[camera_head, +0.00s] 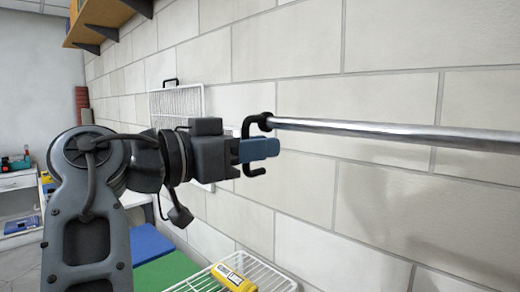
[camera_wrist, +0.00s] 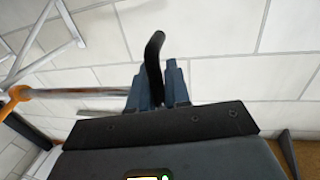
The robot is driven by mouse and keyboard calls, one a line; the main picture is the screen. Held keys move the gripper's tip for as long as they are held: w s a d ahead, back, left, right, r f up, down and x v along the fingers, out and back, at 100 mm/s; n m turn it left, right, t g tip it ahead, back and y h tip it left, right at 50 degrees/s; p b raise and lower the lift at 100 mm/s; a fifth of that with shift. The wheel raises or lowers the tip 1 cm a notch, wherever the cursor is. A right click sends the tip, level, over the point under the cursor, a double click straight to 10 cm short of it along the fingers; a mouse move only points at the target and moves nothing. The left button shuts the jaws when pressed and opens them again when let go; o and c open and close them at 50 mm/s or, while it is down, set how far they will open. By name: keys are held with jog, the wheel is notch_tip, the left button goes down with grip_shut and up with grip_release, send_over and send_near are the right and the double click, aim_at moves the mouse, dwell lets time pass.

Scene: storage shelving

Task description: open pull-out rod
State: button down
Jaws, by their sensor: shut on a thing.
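The pull-out rod is a long shiny metal bar (camera_head: 400,132) running from the right edge of the head view to a black hooked handle (camera_head: 250,124) at its left end. My gripper (camera_head: 262,149) has its blue fingers shut on the handle. In the wrist view, the black handle (camera_wrist: 154,55) stands up between the blue fingers of my gripper (camera_wrist: 160,88), and the metal bar (camera_wrist: 80,93) runs off to the left. The handle's lower part is partly hidden by the fingers.
A pale block wall (camera_head: 310,75) stands close behind the rod. A white wire rack (camera_head: 180,102) is behind my arm. A wire basket (camera_head: 270,275) with a yellow item (camera_head: 233,277) is below. A wooden shelf (camera_head: 100,18) hangs at upper left.

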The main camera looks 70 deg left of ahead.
jog(key=c, duration=1.2)
grip_release()
jog(key=shift+b+v, duration=0.75)
jog(key=shift+v, duration=3.15)
